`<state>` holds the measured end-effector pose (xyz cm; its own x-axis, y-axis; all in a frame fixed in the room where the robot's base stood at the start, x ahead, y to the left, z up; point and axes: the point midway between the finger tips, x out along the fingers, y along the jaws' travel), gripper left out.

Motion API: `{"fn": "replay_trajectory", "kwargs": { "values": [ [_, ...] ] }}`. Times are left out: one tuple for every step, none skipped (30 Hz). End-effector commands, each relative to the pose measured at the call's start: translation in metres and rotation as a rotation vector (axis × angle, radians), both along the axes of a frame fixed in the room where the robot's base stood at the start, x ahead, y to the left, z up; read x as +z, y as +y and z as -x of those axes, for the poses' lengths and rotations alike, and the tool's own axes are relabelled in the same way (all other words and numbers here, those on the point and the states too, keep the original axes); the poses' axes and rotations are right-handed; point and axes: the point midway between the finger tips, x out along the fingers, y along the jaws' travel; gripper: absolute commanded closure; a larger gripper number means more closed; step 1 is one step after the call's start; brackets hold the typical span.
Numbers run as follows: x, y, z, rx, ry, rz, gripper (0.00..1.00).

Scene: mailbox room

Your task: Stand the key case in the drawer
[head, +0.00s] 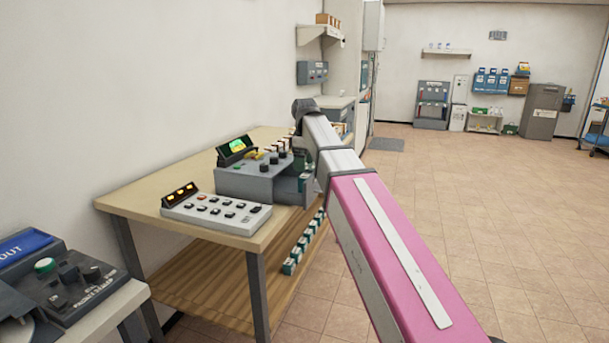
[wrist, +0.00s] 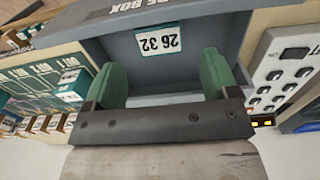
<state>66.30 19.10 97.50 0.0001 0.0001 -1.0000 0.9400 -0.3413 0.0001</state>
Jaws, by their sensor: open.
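The grey drawer (wrist: 190,30) is pulled open under my gripper in the wrist view, with "BOX" lettering on its edge. In the head view the grey drawer unit (head: 250,180) stands on the wooden table. A white and teal piece marked "26 32" (wrist: 158,41), likely the key case, shows inside the drawer, beyond my fingers. My gripper (wrist: 162,75) is open, its two green fingers spread wide over the drawer. My fingers cannot be made out in the head view.
A white keypad panel (head: 216,213) stands left of the drawer unit. Teal and white boxes (wrist: 45,85) fill the left of the wrist view. Similar boxes (head: 303,240) line the lower shelf. A dark device (head: 70,285) is at lower left. The floor at right is clear.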

Motion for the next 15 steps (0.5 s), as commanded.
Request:
{"fn": "replay_trajectory", "kwargs": {
  "values": [
    [0.011,0.0,-0.002,0.0,-0.002,0.0,0.19],
    [0.016,0.0,-0.001,0.0,-0.003,-0.001,0.19],
    [0.023,0.0,-0.001,0.0,-0.002,0.0,0.19],
    [0.027,0.0,-0.001,0.0,-0.001,-0.001,0.19],
    [0.031,0.0,-0.001,0.0,-0.001,-0.001,0.19],
    [0.037,0.0,-0.001,0.0,-0.002,0.0,0.19],
    [0.041,0.0,-0.001,0.0,-0.002,0.0,0.19],
    [0.044,0.0,-0.001,0.0,-0.001,-0.001,0.19],
    [0.048,0.0,-0.001,0.0,-0.001,0.0,0.19],
    [0.05,0.0,-0.001,0.0,0.0,0.0,0.19],
    [0.052,0.0,-0.001,0.0,0.0,0.0,0.19],
    [0.054,0.0,0.0,0.0,0.0,0.0,0.19],
    [0.055,0.0,0.0,0.0,0.0,0.0,0.19],
    [0.056,0.0,0.0,0.0,0.0,0.0,0.19],
    [0.057,0.0,0.0,0.0,0.0,0.0,0.19]
  ]
}}
